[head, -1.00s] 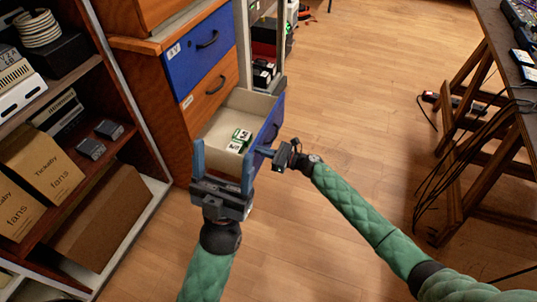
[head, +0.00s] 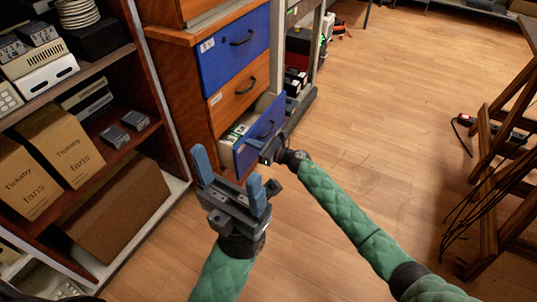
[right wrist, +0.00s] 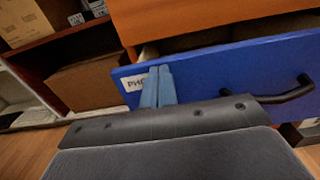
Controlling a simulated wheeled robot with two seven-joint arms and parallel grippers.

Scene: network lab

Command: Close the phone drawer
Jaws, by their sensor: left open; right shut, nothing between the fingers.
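The phone drawer (head: 268,128) is the bottom blue-fronted drawer of a wooden cabinet. It stands partly open, with a narrow strip of its inside and a white-and-green box (head: 238,129) showing. In the right wrist view its blue front (right wrist: 225,75) carries a label starting "PHO" and a dark handle (right wrist: 285,92). My right gripper (head: 257,144) is shut and empty, with its fingertips (right wrist: 158,72) at the drawer front beside the label; contact looks likely but is hard to confirm. My left gripper (head: 228,170) is open and empty, in front of the cabinet and left of the drawer.
Above are a shut orange drawer (head: 240,93) and a shut blue drawer (head: 235,46). A shelf with cardboard boxes (head: 62,150) stands to the left. A metal rack (head: 305,60) stands right of the cabinet.

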